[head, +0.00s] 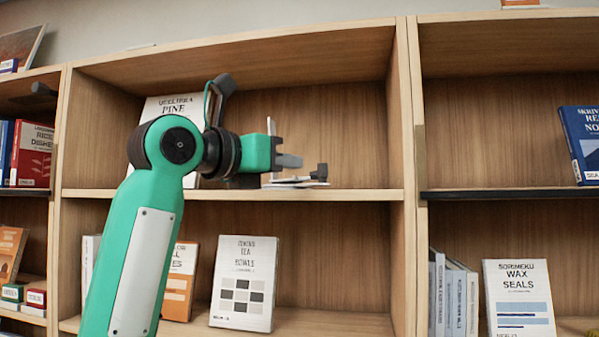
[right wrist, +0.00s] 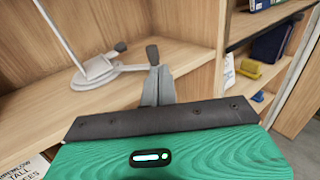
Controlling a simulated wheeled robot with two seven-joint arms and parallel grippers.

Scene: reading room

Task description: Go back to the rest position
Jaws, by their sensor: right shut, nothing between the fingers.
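My right gripper (head: 293,160) is in front of the upper middle shelf, its arm rising from the lower left. In the right wrist view its two grey fingers (right wrist: 158,86) are together with nothing between them. A pale grey stand (right wrist: 100,72) with dark-tipped prongs is on the wooden shelf just beyond the fingers; it also shows in the head view (head: 300,183), partly behind the gripper. I cannot tell whether the fingertips touch it. A book titled PINE (head: 172,104) stands upright on that shelf, largely hidden by my arm. My left gripper is not in view.
The wooden bookcase (head: 404,120) has uprights on both sides of this bay. A TEA BOWLS book (head: 243,285) and an orange book (head: 180,282) stand on the shelf below. A blue book (head: 583,145) and WAX SEALS (head: 519,300) are to the right.

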